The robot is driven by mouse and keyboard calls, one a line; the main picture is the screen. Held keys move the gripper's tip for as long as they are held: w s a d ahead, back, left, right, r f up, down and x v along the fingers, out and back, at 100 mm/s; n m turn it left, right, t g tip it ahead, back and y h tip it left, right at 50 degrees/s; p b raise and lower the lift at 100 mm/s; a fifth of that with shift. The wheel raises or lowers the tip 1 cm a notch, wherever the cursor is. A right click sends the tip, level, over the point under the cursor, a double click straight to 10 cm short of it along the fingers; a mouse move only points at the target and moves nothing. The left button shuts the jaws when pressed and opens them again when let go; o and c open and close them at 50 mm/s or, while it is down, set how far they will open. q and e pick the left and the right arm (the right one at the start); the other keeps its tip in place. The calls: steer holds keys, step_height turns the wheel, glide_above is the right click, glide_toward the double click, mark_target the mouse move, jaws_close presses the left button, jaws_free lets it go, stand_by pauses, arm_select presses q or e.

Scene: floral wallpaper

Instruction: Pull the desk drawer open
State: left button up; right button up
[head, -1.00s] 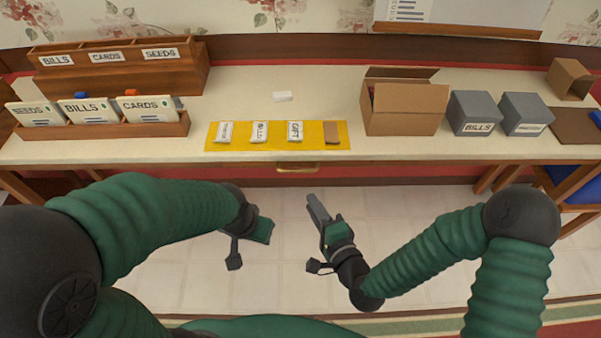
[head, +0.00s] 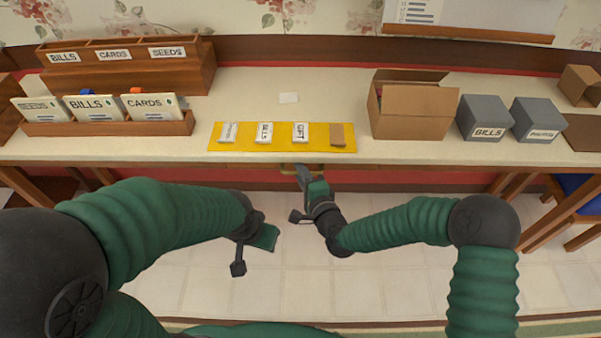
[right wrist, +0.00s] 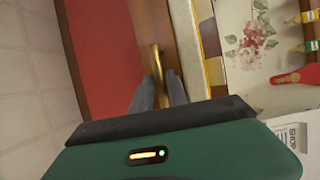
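The desk (head: 200,152) has a pale top, and its drawer front (right wrist: 184,40) is a brown wooden band under the top edge. A brass drawer handle (head: 289,167) sits at the middle of that band; it also shows in the right wrist view (right wrist: 156,62). The drawer looks closed. My right gripper (head: 303,175) is at the handle, partly covering it. In the right wrist view its two fingers (right wrist: 159,88) stand apart with the handle between them; contact cannot be made out. My left gripper (head: 253,252) is open and empty, low in front of the desk.
A yellow mat (head: 215,137) with several small packets lies above the drawer. Wooden sorters (head: 180,75) stand left. A cardboard box (head: 410,115) and grey boxes (head: 487,113) stand right. A blue seat (head: 580,188) is at the far right. Tiled floor in front is open.

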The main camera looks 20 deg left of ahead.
steer(key=shift+d, duration=0.15)
jaws_close()
steer(key=shift+s+a, duration=0.25)
steer(key=shift+a, duration=0.05)
stand_by(0.7)
